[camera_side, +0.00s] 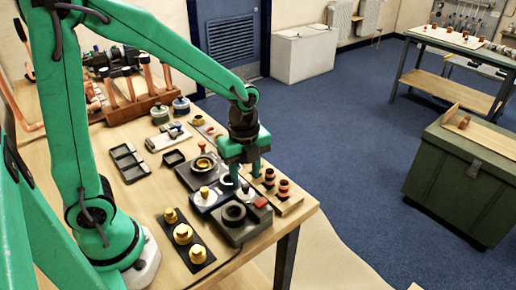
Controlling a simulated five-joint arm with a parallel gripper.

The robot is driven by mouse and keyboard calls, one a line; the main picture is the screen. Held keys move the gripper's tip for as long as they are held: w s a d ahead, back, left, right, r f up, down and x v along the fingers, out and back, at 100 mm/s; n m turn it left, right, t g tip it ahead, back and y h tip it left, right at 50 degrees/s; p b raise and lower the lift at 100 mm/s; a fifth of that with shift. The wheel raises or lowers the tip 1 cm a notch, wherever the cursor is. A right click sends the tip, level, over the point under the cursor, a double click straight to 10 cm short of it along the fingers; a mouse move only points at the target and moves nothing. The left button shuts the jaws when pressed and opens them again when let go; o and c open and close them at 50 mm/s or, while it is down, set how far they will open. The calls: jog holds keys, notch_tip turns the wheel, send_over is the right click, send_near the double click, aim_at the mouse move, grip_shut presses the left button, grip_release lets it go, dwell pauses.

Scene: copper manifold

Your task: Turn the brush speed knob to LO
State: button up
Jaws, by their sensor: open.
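My gripper (241,180) points down over a small dark grey machine (238,228) near the table's front right corner. Its jaws are open, with the fingertips just above or beside the machine's back part. The machine has a round dark ring (233,212) on top and a red part (261,202) at its right. A small panel with a brass-coloured knob-like piece (204,191) is just left of the gripper. The brush speed knob and its LO mark cannot be made out; the gripper may hide them. I cannot tell whether the fingers touch anything.
A wooden block with copper and dark fittings (283,187) stands close right of my gripper. A dark strip with several brass fittings (183,234) lies front left. Black trays (129,163) and a copper pipe rack (137,107) are farther back. The table edge is close on the right.

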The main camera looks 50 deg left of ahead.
aim_at(246, 185)
jog(key=shift+f, duration=1.65)
grip_shut()
